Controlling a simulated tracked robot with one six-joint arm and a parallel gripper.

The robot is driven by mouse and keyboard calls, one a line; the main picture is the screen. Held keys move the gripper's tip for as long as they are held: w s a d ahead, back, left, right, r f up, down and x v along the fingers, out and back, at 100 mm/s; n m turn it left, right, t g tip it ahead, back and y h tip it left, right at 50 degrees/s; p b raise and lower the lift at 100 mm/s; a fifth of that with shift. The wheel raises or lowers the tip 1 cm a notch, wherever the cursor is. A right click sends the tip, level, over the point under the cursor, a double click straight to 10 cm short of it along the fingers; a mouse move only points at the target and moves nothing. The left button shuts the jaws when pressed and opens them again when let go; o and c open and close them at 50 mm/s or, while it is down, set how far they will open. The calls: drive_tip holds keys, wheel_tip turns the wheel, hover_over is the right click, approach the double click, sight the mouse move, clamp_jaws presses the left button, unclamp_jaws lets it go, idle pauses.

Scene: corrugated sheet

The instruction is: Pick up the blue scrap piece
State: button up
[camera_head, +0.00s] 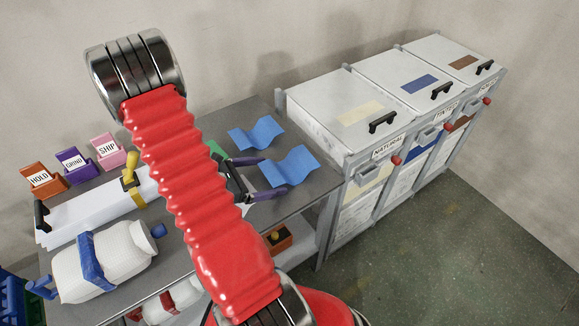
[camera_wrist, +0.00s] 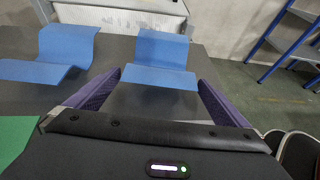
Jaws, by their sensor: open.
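Two bent blue scrap pieces lie on the grey table. The nearer one (camera_head: 292,166) is at the table's right side; it shows straight ahead in the wrist view (camera_wrist: 160,52). The other blue piece (camera_head: 256,133) is farther back, and is at the left in the wrist view (camera_wrist: 52,54). My gripper (camera_head: 276,175) has purple fingers, spread apart and empty. In the wrist view its fingertips (camera_wrist: 159,77) flank the near edge of the nearer piece. I cannot tell whether they touch it.
A green piece (camera_wrist: 15,135) lies left of my gripper. Three lidded bins (camera_head: 320,112) stand right of the table (camera_head: 310,195). White sheets (camera_head: 85,212), a white bag (camera_head: 110,262) and small labelled holders (camera_head: 75,165) are on the left. Floor is clear at right.

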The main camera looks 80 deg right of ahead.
drive_tip(key=shift+c, duration=0.4)
drive_tip(key=c, duration=0.9)
drive_tip(key=shift+o, duration=0.2)
drive_tip(key=shift+r, duration=0.1)
drive_tip(key=shift+r, duration=4.9)
